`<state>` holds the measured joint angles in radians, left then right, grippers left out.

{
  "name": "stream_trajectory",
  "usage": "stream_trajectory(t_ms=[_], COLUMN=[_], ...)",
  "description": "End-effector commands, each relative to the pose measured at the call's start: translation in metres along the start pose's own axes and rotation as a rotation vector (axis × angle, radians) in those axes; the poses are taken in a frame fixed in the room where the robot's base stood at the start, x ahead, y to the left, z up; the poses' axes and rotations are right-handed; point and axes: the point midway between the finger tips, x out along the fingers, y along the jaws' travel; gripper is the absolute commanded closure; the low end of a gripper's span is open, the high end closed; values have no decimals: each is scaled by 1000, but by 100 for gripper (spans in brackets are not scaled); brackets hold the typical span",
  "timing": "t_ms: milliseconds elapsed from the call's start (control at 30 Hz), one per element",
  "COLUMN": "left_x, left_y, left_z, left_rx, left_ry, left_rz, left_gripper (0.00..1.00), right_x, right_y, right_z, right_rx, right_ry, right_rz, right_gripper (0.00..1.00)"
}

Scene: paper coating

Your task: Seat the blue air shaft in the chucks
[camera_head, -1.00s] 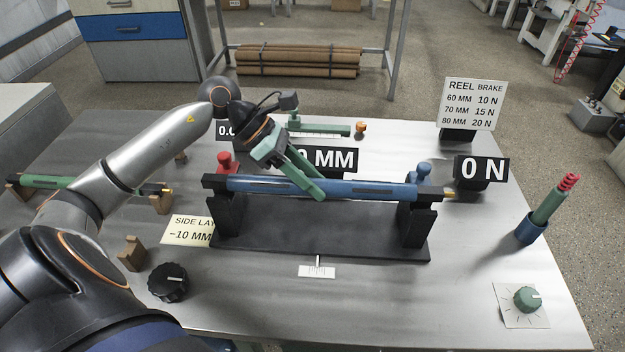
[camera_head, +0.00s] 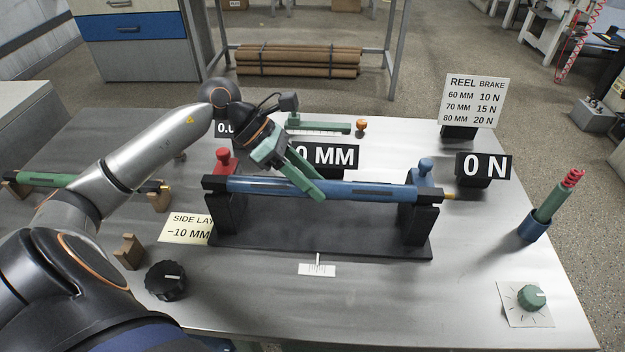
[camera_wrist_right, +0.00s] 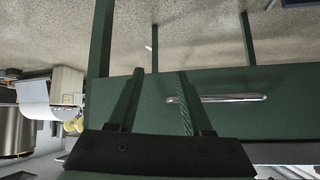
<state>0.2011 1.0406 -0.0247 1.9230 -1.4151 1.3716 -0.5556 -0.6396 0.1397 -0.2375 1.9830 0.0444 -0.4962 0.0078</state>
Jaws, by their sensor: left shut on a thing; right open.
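The blue air shaft (camera_head: 375,191) lies roughly level across the black stand (camera_head: 320,238) in the head view. Its ends are at the left chuck (camera_head: 220,205), with a red knob (camera_head: 224,160), and the right chuck (camera_head: 419,217), with a blue knob (camera_head: 425,170). A brass tip shows beyond the right chuck. I cannot tell whether the ends are fully down in the chucks. My left gripper (camera_head: 315,188), with green fingers, is shut on the shaft near its middle. My right gripper (camera_wrist_right: 157,92) is open and empty in the right wrist view, away from the shaft.
A green shaft (camera_head: 55,181) rests on wooden holders at left. A blue cup (camera_head: 531,228) holds a green, red-ended tool at right. Dials stand at the front left (camera_head: 166,280) and front right (camera_head: 531,297). Display signs stand behind the stand.

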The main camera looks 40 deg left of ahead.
Motion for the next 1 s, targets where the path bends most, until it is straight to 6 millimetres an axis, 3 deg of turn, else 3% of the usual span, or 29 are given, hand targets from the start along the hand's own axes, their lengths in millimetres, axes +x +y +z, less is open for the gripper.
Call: stream_trajectory(t_ms=[1000], left_x=[16], left_y=[5], left_z=[-15], left_rx=[2], left_ry=[-6], left_rz=[2], left_gripper=[100], right_x=[16], right_y=[2], right_z=[18], right_rx=[0], right_ry=[0], right_rz=[0], right_gripper=[50])
